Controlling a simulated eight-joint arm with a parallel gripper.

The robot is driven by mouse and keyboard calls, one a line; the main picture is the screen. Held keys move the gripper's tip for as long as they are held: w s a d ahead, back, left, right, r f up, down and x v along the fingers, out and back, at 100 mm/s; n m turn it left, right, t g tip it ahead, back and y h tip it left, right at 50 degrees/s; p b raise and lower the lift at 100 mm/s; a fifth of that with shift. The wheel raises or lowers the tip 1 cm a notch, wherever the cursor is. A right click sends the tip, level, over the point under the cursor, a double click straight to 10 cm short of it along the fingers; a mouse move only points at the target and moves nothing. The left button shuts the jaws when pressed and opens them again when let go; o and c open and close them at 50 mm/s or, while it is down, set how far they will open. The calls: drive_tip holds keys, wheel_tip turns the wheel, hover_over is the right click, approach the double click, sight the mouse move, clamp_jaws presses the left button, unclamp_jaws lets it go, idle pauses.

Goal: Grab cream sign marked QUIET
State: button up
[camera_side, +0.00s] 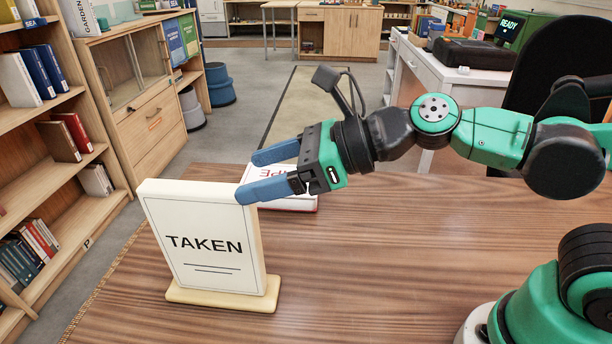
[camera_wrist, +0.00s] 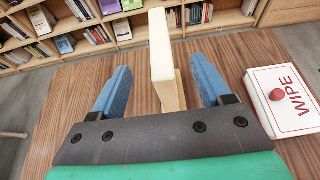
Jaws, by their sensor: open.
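A cream sign (camera_side: 205,235) stands upright on a cream base on the wooden table, left of centre in the side view. Its face reads TAKEN in black, above two short lines; I see no sign marked QUIET. My gripper (camera_side: 247,177) comes from the right, with its blue fingers open at the sign's upper right edge. The near finger overlaps that edge in the picture. In the wrist view, the sign (camera_wrist: 161,46) shows edge-on between the two open fingers of my gripper (camera_wrist: 160,64), with a gap on each side. Contact is not visible.
A white case marked WIPE in red (camera_wrist: 290,98) lies right of my gripper in the wrist view, a round red piece on it. It shows partly behind my gripper in the side view (camera_side: 297,203). Bookshelves (camera_side: 45,165) stand beyond the table. The front table is clear.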

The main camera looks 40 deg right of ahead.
sight(231, 226)
wheel_tip(231, 226, down, 6)
drive_tip(key=shift+f, duration=0.1)
drive_tip(key=shift+x, duration=2.8)
clamp_jaws()
